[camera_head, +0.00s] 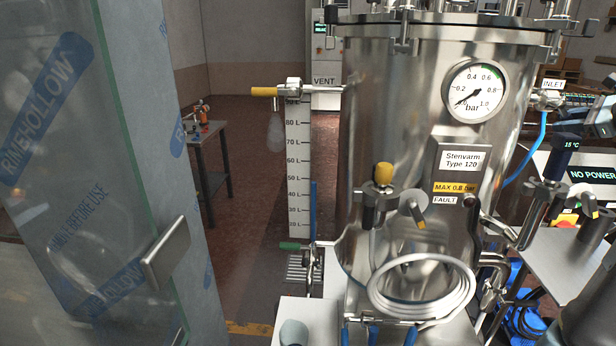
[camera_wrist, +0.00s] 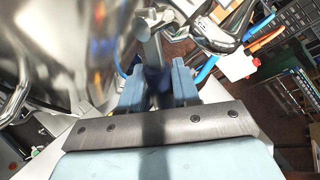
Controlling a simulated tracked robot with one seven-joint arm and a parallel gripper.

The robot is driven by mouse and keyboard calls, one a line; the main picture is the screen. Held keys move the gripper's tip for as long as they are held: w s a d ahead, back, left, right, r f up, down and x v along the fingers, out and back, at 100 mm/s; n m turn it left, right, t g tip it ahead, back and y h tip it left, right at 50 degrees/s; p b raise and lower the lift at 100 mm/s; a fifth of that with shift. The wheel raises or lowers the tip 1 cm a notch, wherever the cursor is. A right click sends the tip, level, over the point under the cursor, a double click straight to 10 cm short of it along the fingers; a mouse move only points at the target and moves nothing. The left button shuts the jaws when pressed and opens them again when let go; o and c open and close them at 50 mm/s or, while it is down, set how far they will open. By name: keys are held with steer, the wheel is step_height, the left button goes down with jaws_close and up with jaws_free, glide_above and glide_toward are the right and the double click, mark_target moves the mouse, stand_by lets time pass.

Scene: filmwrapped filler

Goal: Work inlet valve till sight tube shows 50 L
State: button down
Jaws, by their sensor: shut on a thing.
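The sight tube (camera_head: 313,212) stands left of the steel tank beside a white litre scale (camera_head: 296,150). Its blue column tops out a little below the 50 L mark, above 40 L. The inlet valve (camera_head: 547,100) is at the tank's upper right, under the INLET label (camera_head: 552,84), with a blue hose on it. My gripper (camera_head: 588,122) is at the right beside this valve. In the wrist view my gripper (camera_wrist: 157,84) is shut on a dark blue handle (camera_wrist: 157,78) under a metal stem, seemingly the valve's; its fingers hide much of it.
A film-wrapped panel (camera_head: 120,180) fills the left foreground. The tank (camera_head: 400,100) carries a pressure gauge (camera_head: 474,91) reading near 0 bar and a coiled pale hose (camera_head: 425,290). A yellow-handled vent valve (camera_head: 285,91) and a green-handled lower valve (camera_head: 300,246) sit by the scale.

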steer(key=shift+f, duration=0.25)
steer(key=shift+a+f+m+t+y, duration=0.25)
steer(key=shift+a+m+t+y, duration=0.35)
steer(key=shift+m, duration=0.45)
steer(key=shift+a+f+m+t+y, duration=0.2)
steer(key=shift+a+m+t+y, duration=0.2)
steer(key=shift+a+m+y, duration=0.5)
steer(key=shift+a+f+m+t+y, duration=0.3)
steer(key=shift+m+t+y, duration=0.25)
steer(key=shift+m, duration=0.6)
steer(key=shift+a, duration=0.1)
steer(key=c, duration=0.9)
jaws_free()
steer(key=shift+r, duration=0.1)
steer(key=shift+c, duration=0.2)
steer(key=v, duration=1.3)
steer(key=shift+s+d, duration=0.25)
steer(key=shift+d, duration=0.05)
